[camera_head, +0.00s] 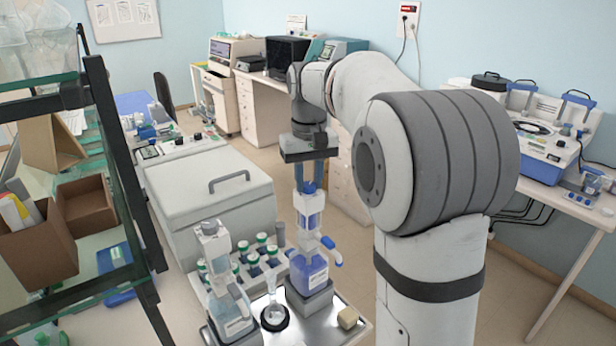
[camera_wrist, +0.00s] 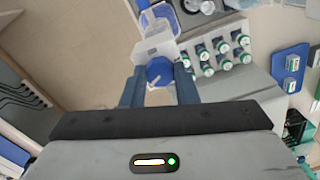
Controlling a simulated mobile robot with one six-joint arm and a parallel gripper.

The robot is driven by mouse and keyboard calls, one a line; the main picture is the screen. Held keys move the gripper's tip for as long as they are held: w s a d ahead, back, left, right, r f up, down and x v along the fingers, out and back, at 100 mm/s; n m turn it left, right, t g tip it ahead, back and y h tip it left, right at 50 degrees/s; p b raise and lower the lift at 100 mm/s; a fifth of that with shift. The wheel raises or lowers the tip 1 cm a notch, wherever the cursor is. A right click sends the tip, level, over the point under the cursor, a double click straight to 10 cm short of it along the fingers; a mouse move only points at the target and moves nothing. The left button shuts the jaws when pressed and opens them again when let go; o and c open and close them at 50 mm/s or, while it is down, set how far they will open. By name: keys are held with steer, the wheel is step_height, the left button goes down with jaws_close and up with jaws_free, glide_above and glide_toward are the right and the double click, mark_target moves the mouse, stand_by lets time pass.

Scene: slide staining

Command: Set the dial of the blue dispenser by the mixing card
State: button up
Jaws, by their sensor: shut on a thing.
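The blue dispenser (camera_head: 307,272) stands upright on a grey block on the metal tray. It has a clear upper body, a blue side spout and a blue dial (camera_wrist: 159,70) with a pale pointer mark on top. My gripper (camera_head: 310,184) points straight down over it, its fingers on either side of the dial. In the wrist view my gripper (camera_wrist: 160,86) is shut on the dial. The dial's scale is too small to read. I cannot make out a mixing card in either view.
Several green-capped bottles (camera_head: 253,258) stand behind. A black-framed glass shelf (camera_head: 124,170) rises at the left.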

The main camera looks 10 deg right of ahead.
mark_target(309, 185)
steer(key=m, duration=0.5)
stand_by(0.6)
steer(key=o, duration=1)
step_height(309, 185, up, 8)
steer(key=shift+f, duration=0.1)
steer(key=s+f+n+t+b, duration=0.1)
steer(key=s+f+n+b, duration=0.1)
steer(key=s+f, duration=0.8)
steer(key=s+f+n+t+b, duration=0.2)
steer(key=s+f, duration=0.8)
steer(key=s, duration=0.5)
steer(key=shift+a, duration=0.25)
